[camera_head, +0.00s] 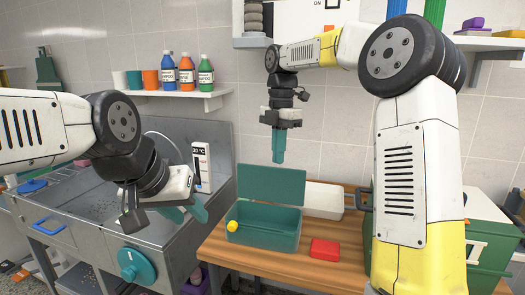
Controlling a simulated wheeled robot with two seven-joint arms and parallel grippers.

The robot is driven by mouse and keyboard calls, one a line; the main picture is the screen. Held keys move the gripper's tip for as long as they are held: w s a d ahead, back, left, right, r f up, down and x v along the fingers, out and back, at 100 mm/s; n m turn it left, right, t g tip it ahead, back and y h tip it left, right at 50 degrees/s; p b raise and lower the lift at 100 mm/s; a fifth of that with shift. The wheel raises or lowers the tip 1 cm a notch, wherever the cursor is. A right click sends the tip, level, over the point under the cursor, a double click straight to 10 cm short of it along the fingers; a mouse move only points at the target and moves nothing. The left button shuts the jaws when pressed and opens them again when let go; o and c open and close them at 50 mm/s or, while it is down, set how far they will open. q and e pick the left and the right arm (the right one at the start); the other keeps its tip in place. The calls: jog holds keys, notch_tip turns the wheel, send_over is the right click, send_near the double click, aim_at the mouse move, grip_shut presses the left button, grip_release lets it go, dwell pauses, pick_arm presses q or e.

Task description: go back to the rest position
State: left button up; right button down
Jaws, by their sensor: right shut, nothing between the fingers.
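My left gripper (186,211) hangs over the front rim of the metal sink, its teal fingers pointing down and to the right. The fingers look apart, with nothing visible between them. My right gripper (279,158) hangs fingers down in front of the tiled wall, above the raised lid of a teal box. Its teal fingers are shut and hold nothing.
The open teal box (265,241) stands on a wooden table (270,265), with a yellow object at its left end. A red block (325,249) lies beside it, and a white box (322,200) stands behind. A shelf (195,95) holds bottles and cups. The metal sink (110,262) fills the left.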

jog(key=s+d+f+m+t+y, duration=0.1)
jog(key=s+d+m+t, duration=0.2)
jog(key=s+m, duration=0.9)
jog(key=s+d+f+m+t, duration=0.2)
jog(key=s+d+m+t, duration=0.2)
jog(key=s+m, duration=0.8)
jog(key=d+m, duration=0.2)
jog(key=shift+d+m+y, duration=0.3)
jog(key=shift+d+y, duration=0.1)
